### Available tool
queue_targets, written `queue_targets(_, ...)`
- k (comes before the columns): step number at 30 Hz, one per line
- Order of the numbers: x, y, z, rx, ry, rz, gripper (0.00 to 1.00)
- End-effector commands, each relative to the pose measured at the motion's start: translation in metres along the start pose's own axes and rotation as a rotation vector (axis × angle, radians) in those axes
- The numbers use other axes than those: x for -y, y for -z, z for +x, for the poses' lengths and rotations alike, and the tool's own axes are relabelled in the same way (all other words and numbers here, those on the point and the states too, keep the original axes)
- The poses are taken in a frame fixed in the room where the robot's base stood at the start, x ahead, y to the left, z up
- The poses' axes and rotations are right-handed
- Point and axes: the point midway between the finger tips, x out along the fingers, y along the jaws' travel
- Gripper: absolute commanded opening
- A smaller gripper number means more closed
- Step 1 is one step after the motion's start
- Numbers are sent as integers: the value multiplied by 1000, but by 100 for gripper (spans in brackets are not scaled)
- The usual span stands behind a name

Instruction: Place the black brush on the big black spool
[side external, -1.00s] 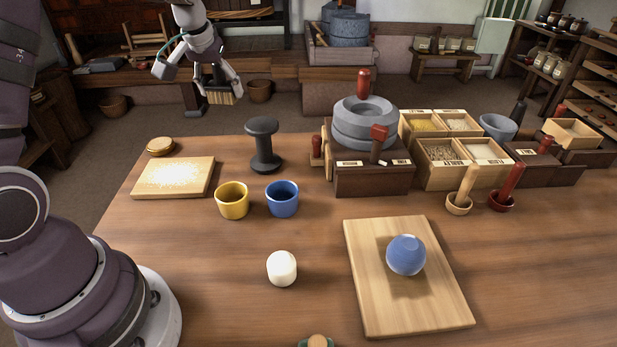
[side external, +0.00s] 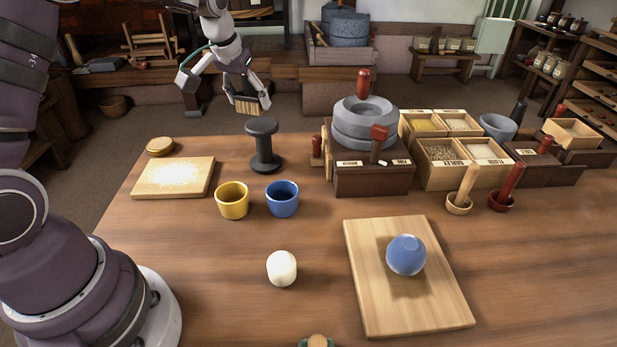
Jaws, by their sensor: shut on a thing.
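The big black spool (side external: 264,147) stands upright on the table, its flat round top free. My gripper (side external: 247,98) is shut on the brush (side external: 247,106), whose light tan bristles point down. The brush's upper part is mostly hidden between my fingers. In the picture it hangs just above and slightly left of the spool's top, with a gap between them. How far it is behind the spool in depth I cannot tell.
A floury board (side external: 173,178) and a yellow cup (side external: 233,200) are left of the spool, with a blue cup (side external: 282,198) in front of it. A stone quern (side external: 364,122) on a dark box stands to its right. Food trays (side external: 458,152) lie further right.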

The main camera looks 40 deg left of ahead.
Motion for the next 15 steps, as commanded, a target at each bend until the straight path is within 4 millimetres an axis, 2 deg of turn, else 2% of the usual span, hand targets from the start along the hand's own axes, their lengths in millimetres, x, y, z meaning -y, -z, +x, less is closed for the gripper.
queue_targets(3, -1, 15, 8, 0, 0, 1, 21)
queue_targets(8, -2, 25, 16, 1, -1, 0, 21)
queue_targets(12, -2, 13, 40, 4, 0, 0, 21)
queue_targets(15, -2, 11, 46, 0, -1, 0, 21)
